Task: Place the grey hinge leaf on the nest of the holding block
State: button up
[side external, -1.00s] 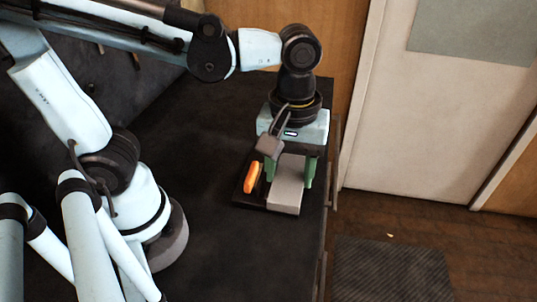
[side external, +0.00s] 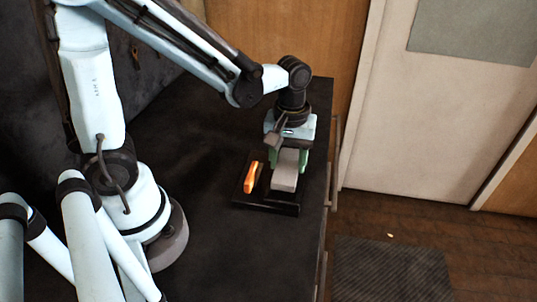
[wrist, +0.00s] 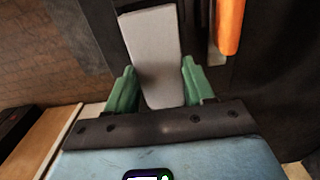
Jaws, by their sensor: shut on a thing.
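The grey hinge leaf (side external: 285,176) is a flat, pale grey slab between the green fingers of my gripper (side external: 288,162). In the wrist view the leaf (wrist: 152,42) sticks out forward from between the two fingers (wrist: 159,78). My gripper is shut on it. The dark holding block (side external: 262,206) lies under and around the leaf on the bench. An orange handle-like part (side external: 251,178) stands at its left; it also shows in the wrist view (wrist: 229,24). The nest is hidden beneath the leaf, and I cannot tell whether the leaf touches it.
The black bench top (side external: 215,235) is clear in front and to the left of the block. The bench's right edge runs close beside the block. A pale door (side external: 435,120) and a floor mat (side external: 390,270) lie beyond that edge.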

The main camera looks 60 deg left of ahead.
aim_at(288, 164)
jog(key=shift+f, duration=1.2)
jog(key=shift+f, duration=0.15)
jog(key=o, duration=1.4)
notch_tip(288, 164, up, 12)
jog(key=s+a+m+t, duration=0.2)
jog(key=m+t, duration=0.5)
jog(key=m, duration=0.2)
jog(key=shift+s+a+f, duration=0.15)
jog(key=shift+a+f, duration=0.05)
jog(key=shift+a, duration=0.1)
